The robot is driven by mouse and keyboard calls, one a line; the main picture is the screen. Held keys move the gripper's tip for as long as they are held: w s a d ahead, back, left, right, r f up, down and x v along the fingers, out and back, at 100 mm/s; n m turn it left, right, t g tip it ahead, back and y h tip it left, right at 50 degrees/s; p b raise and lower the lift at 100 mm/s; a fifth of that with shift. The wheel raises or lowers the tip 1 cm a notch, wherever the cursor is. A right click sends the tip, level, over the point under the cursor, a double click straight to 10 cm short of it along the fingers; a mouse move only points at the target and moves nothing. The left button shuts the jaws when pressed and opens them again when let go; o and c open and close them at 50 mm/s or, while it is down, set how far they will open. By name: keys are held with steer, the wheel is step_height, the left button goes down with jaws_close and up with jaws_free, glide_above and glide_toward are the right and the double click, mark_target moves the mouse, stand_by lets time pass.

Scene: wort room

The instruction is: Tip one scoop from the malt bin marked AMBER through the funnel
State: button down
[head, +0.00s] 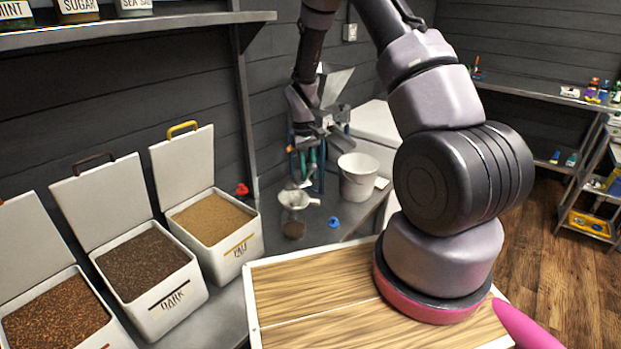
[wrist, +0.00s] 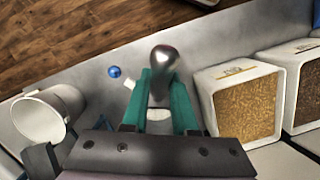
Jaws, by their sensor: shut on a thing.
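My gripper (head: 305,160) is shut on the handle of a metal scoop (wrist: 165,58), between teal fingers (wrist: 163,100). The scoop's bowl shows shiny silver in the wrist view; I cannot tell whether grain is in it. In the head view the gripper hangs above a white funnel (head: 295,198), which sits over a clear vessel with brown contents (head: 293,230). A bin of reddish-brown grain (head: 55,312) stands open at the lower left; its label is out of view, so I cannot read AMBER on it.
An open DARK bin (head: 165,312) and an open tan-grain bin (head: 232,258) stand beside it. A white bucket (head: 357,180) is right of my gripper. A blue object (head: 333,222) and a red one (head: 242,189) lie nearby. A grain mill (head: 333,90) stands behind.

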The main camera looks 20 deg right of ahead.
steer(key=shift+w+a+r+g, duration=0.1)
steer(key=shift+w+r+g, duration=0.3)
steer(key=shift+w, duration=0.1)
steer(key=shift+w+a+r+g+h, duration=0.15)
steer(key=shift+w+r+g, duration=0.3)
steer(key=shift+w, duration=0.3)
steer(key=shift+w+a+r+g+h, duration=0.15)
steer(key=shift+w+r+g, duration=0.15)
steer(key=shift+w+g, duration=0.35)
steer(key=t, duration=0.1)
steer(key=r+t, duration=0.1)
steer(key=t, duration=0.1)
steer(key=s+t+y, duration=0.1)
steer(key=shift+d+r+t, duration=0.1)
steer(key=shift+r+t, duration=0.15)
steer(key=shift+t, duration=0.15)
steer(key=t, duration=0.2)
steer(key=r+t, duration=0.1)
steer(key=t, duration=0.1)
steer(key=shift+s+y, duration=0.3)
steer(key=shift+y, duration=0.1)
steer(key=shift+r+t, duration=0.25)
steer(key=shift+t, duration=0.45)
